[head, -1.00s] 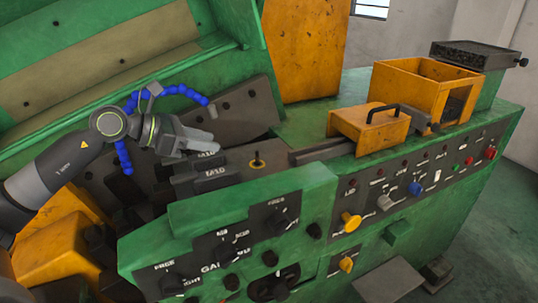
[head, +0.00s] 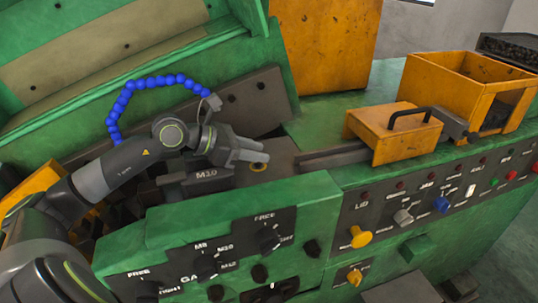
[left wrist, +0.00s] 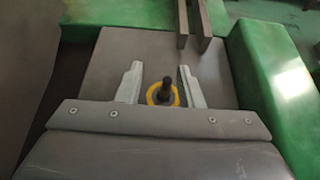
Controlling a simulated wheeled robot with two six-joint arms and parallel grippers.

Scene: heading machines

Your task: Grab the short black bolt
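The short black bolt (left wrist: 167,84) stands upright in a yellow ring (left wrist: 153,97) on a grey metal block, seen in the left wrist view. My left gripper (left wrist: 157,72) is open, with one finger on each side of the bolt and a gap to it on both sides. In the head view my left gripper (head: 262,150) is over the yellow ring (head: 259,167), and its fingers hide the bolt. I cannot tell how high the fingers are above the block. My right gripper is not in view.
A block marked M10 (head: 207,174) lies beside the ring. A green control panel (head: 160,232) with knobs rises in front. A yellow box with a black handle (head: 390,137) and an open yellow bin (head: 462,82) stand to the right. A blue segmented hose (head: 150,82) arches behind my arm.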

